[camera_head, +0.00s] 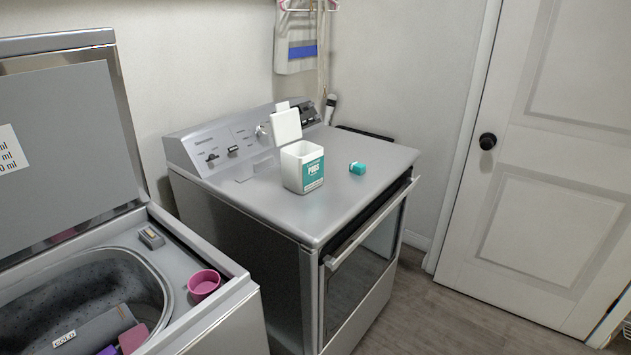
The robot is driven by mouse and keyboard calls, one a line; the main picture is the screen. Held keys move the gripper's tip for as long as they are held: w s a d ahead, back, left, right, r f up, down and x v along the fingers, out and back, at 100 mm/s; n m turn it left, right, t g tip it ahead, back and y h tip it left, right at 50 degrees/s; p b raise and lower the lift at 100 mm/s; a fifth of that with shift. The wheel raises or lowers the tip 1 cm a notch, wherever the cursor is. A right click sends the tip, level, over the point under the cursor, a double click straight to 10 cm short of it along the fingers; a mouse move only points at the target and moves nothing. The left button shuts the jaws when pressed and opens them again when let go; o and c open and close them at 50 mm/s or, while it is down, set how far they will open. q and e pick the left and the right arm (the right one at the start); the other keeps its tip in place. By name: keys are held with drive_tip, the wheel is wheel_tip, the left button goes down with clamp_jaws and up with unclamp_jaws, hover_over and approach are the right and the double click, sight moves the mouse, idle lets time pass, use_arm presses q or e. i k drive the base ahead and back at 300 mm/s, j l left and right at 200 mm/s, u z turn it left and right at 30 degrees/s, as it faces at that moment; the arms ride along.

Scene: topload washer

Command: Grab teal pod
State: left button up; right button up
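The teal pod (358,168) is a small teal block with a pale end. It lies on the grey top of the dryer-like machine (262,203), to the right of a white pod box (292,172). The box has a teal label, and its lid (286,126) stands open at the back. The pod and the box are apart, with bare metal between them. Neither of my grippers shows in the head view.
At left, a topload washer has its lid (55,155) raised, with clothes in the drum and a pink cup (204,284) on its rim. The machine top around the pod is clear. A white door (545,165) stands at right, with open floor (450,310) before it.

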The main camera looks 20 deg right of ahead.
sight(356, 168)
drive_tip(key=i+l+z, duration=0.1)
drive_tip(key=l, duration=0.25)
drive_tip(key=i+l, duration=0.2)
drive_tip(key=i+l+z, duration=0.15)
drive_tip(key=l, duration=0.3)
drive_tip(key=i+l, duration=0.15)
drive_tip(key=l, duration=0.15)
drive_tip(key=l+z, duration=0.05)
